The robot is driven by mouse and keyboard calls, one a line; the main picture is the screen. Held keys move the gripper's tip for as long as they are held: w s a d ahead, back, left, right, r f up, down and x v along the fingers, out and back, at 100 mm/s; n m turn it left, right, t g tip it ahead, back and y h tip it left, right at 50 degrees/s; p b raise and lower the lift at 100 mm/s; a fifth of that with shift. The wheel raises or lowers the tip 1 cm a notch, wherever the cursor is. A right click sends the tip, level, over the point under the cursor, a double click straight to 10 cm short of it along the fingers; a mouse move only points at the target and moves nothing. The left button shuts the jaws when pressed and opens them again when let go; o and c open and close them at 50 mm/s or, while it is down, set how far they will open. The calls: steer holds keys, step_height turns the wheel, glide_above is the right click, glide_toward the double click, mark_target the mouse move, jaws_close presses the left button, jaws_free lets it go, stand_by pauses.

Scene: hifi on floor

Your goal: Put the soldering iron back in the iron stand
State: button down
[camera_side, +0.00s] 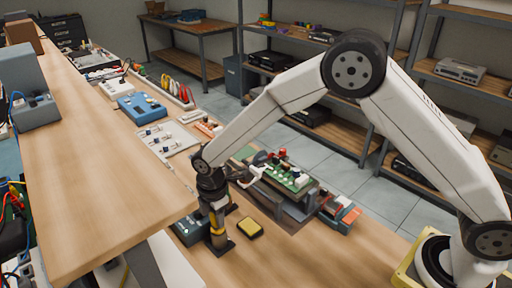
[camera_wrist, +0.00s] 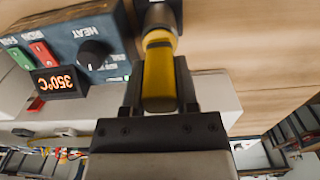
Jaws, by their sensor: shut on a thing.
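The soldering iron's yellow handle (camera_wrist: 160,75) fills the space between my gripper's fingers (camera_wrist: 159,84) in the wrist view. My gripper is shut on it. A dark cylindrical part (camera_wrist: 160,16) shows beyond the handle's far end. In the side view my gripper (camera_side: 214,200) points down, and the yellow handle (camera_side: 217,222) is upright beneath it. The dark base of the iron stand (camera_side: 221,247) is on the bench directly below. The iron lines up with the stand, but I cannot tell how deep it sits. Its tip is hidden.
The blue soldering station (camera_wrist: 75,50), reading 350°C, is close on the left; it also shows in the side view (camera_side: 190,231). A yellow sponge (camera_side: 250,227) lies right of the stand. A green circuit board (camera_side: 288,177) sits in a holder behind. Bare bench lies in front.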

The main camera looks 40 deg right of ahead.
stand_by(0.3)
jaws_free()
stand_by(0.3)
steer(key=shift+r, duration=0.1)
steer(key=shift+r, duration=3.35)
steer(key=shift+d, duration=0.1)
steer(key=s+d+r+m+t, duration=0.2)
steer(key=s+d+m, duration=1.6)
steer(key=d, duration=0.1)
steer(key=shift+d+t, duration=0.15)
steer(key=shift+t, duration=0.15)
